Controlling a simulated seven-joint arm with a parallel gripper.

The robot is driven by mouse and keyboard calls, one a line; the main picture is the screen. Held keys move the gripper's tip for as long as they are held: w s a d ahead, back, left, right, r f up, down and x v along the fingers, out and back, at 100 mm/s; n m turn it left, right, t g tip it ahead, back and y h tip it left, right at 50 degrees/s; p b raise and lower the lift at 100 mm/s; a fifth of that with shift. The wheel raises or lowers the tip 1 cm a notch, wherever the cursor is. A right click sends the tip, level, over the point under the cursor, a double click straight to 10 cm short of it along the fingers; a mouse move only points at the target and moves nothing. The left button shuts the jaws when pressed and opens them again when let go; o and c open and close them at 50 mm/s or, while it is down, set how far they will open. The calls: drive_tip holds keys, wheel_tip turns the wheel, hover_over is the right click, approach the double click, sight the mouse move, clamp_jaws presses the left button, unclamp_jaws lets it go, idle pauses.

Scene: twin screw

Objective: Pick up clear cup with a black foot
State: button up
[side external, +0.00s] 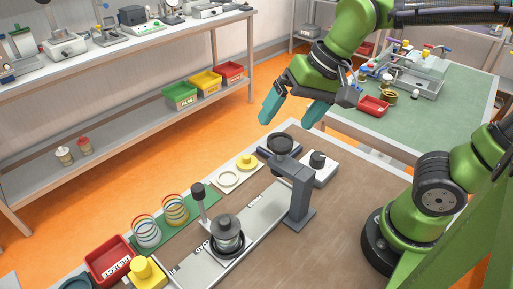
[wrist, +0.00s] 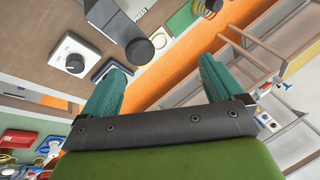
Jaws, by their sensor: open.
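A clear cup (side external: 229,242) with a black foot stands upright on the pale plate of the bench fixture in the side external view. A dark grey piece sits at its top. I cannot make the cup out in the wrist view. My gripper (side external: 290,115) is open and empty, with its teal fingers apart. It is high above the far end of the bench, well up and to the right of the cup. Both fingers also show in the wrist view (wrist: 163,66), with nothing between them.
A grey post with an overhanging arm (side external: 300,190) stands right of the cup. A black-knobbed rod (side external: 198,193) and coil springs (side external: 175,209) are to its left. A red bin (side external: 109,262) and yellow block (side external: 147,273) are nearby. The brown benchtop (side external: 345,205) is mostly clear at right.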

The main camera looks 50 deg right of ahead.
drive_tip(key=w+a+f+m+g, duration=0.1)
drive_tip(key=w+a+g, duration=0.15)
drive_tip(key=a, duration=0.45)
drive_tip(key=m+g+h, duration=0.2)
drive_tip(key=h, duration=0.1)
hover_over(226, 231)
drive_tip(key=w+d, duration=0.1)
wheel_tip(226, 231, down, 4)
wheel_tip(226, 231, down, 17)
drive_tip(key=shift+a+r, duration=0.1)
drive_tip(key=shift+r, duration=0.05)
drive_tip(key=shift+c, duration=0.4)
drive_tip(key=c, duration=1.1)
drive_tip(key=shift+o, duration=0.2)
drive_tip(key=shift+r, duration=0.1)
